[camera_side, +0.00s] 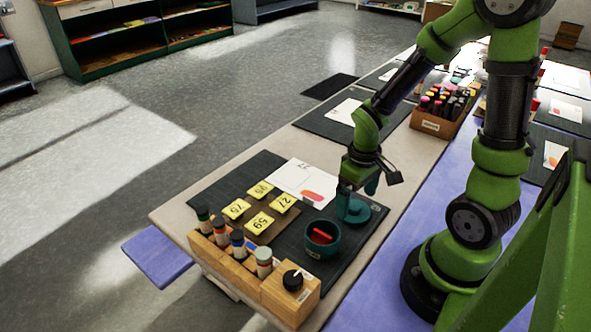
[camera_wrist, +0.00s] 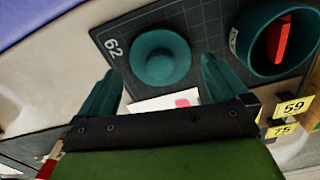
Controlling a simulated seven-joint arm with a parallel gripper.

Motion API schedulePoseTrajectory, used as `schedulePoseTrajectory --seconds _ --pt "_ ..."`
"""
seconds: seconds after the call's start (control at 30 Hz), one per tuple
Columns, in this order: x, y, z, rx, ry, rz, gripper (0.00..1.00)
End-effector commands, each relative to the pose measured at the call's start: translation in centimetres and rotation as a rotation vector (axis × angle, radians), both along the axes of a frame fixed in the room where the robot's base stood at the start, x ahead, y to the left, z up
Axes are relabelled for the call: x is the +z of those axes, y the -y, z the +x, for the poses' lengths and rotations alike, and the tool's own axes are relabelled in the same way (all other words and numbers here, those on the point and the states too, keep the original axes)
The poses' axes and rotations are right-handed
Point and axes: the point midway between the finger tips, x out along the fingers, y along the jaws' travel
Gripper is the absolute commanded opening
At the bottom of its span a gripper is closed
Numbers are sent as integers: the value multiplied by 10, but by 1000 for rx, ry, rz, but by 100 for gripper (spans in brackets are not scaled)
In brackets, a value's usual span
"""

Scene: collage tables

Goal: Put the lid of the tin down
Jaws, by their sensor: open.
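The teal tin (camera_side: 318,252) stands open on the dark mat, with a red piece inside. It also shows at the upper right of the wrist view (camera_wrist: 243,50). The round teal lid (camera_side: 378,212) lies flat, apart from the tin, just right of it in the side view. In the wrist view the lid (camera_wrist: 160,57) is whole, on the gridded mat near the number 62. My gripper (camera_side: 357,193) is open, low over the lid. In the wrist view its teal fingers (camera_wrist: 158,72) are apart, with the lid showing between and beyond their tips.
A wooden block with several paint bottles (camera_side: 237,242) and a black knob (camera_side: 292,280) lines the table's front end. Yellow number cards (camera_side: 260,222) lie on a brown board left of the tin. A white sheet (camera_side: 300,180) lies behind. A marker box (camera_side: 440,125) stands farther back.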

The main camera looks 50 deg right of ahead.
Motion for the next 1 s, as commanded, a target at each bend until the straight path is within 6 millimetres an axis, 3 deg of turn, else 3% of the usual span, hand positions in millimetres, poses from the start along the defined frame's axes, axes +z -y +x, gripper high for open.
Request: schedulePoseTrajectory --seconds 0.3,0.57,0.67,1.0 --pt "67 0 1 2 7 -2 100" --pt "94 -1 1 0 13 -2 100" --pt "108 -12 4 -18 80 0 100" --pt "188 -82 0 -152 515 159 100"
